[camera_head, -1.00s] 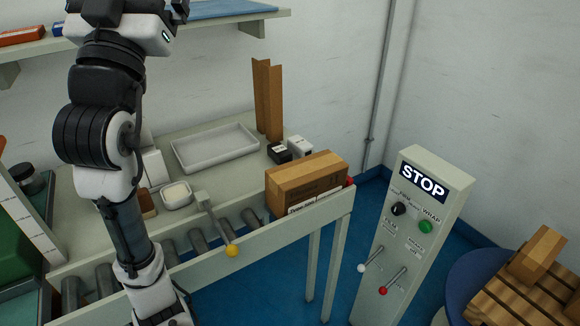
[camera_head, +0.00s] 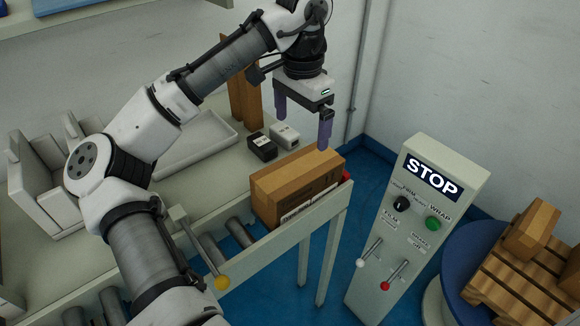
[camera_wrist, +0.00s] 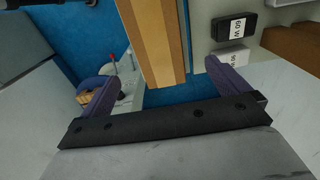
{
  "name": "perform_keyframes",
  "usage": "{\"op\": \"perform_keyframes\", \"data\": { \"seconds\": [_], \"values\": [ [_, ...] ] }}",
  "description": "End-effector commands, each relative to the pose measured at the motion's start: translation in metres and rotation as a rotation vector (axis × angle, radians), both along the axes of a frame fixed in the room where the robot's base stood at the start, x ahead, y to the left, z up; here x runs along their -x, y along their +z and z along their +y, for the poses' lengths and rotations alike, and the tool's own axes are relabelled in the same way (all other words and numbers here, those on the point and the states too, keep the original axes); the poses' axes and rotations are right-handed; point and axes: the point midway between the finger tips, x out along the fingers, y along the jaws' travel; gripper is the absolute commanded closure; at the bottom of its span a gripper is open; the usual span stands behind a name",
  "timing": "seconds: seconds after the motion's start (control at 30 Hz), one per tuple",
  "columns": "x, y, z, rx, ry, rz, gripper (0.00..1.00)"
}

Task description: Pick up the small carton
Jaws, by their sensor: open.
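A brown cardboard carton (camera_head: 300,190) with a label on its front side sits at the right end of the roller conveyor. My gripper (camera_head: 302,128) is open and empty, pointing down above this carton, with its purple fingers apart. In the wrist view, the carton (camera_wrist: 155,40) shows beyond and between the two spread fingers, not touching them as far as I can tell. A second brown carton (camera_head: 532,230) lies on the wooden pallet at the far right.
A black box (camera_head: 262,147) and a white box (camera_head: 285,136) stand behind the carton. Upright brown boards (camera_head: 243,100) are near the wall. The STOP panel (camera_head: 432,180) stands to the right. A lever with a yellow knob (camera_head: 222,283) is at the conveyor's front.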

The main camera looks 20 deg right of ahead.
Motion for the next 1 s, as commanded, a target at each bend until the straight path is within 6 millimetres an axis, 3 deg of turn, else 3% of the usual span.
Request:
{"op": "perform_keyframes", "data": {
  "seconds": [0.17,0.43,0.73,1.0],
  "values": [
    [0.001,-0.018,0.001,-0.007,-0.001,0.007,0.0],
    [0.001,-0.07,0.001,-0.005,0.0,0.007,0.0],
    [0.003,-0.094,0.002,-0.005,0.0,0.005,0.0],
    [0.007,-0.132,0.005,-0.004,0.0,0.005,0.0]
  ]
}}
